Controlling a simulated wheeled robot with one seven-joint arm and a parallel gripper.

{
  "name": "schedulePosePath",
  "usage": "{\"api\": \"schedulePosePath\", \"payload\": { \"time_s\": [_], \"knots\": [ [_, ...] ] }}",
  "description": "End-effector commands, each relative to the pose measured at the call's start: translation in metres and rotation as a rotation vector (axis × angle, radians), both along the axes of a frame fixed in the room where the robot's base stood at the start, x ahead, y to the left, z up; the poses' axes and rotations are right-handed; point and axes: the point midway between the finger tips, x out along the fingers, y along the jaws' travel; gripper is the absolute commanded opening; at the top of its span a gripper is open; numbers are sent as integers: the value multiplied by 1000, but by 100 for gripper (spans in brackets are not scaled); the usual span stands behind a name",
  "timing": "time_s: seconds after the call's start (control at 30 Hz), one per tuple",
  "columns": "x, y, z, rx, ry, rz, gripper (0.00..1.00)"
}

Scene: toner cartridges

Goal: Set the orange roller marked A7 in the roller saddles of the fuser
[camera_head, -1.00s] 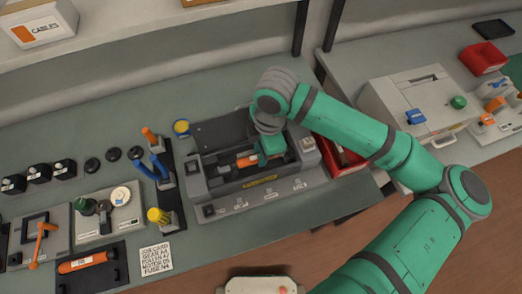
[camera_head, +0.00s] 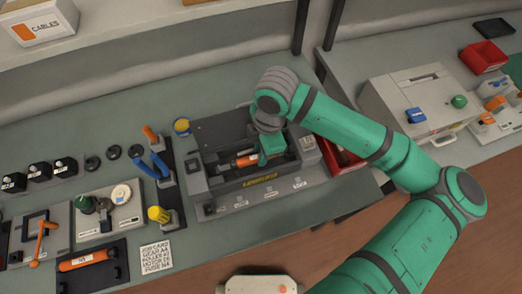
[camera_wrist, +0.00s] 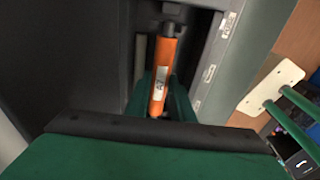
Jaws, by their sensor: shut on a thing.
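The fuser (camera_head: 265,190) is a grey open-topped unit in the middle of the bench. My gripper (camera_head: 270,153) is over and partly inside its dark bay, shut on an orange roller (camera_head: 246,159). The roller lies lengthwise along the bay. In the wrist view the orange roller (camera_wrist: 163,72) has a dark end shaft and a pale label too small to read surely. My gripper's green finger (camera_wrist: 140,90) shows beside it. The saddles are mostly hidden by my gripper, so I cannot tell whether the roller rests in them.
A second orange roller (camera_head: 84,261) lies in a black tray at the lower left. Yellow- and blue-handled tools (camera_head: 160,175) stand left of the fuser. A red bin (camera_head: 345,155) stands close to its right. A printed job card (camera_head: 156,257) lies at the front.

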Motion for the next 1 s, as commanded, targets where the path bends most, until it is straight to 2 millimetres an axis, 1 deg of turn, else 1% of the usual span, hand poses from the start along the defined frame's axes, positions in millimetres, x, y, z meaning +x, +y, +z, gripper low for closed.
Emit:
{"api": "schedulePosePath", "payload": {
  "time_s": [1.0],
  "knots": [
    [0, 0, -11, 0, -1, -1, 0]
  ]
}}
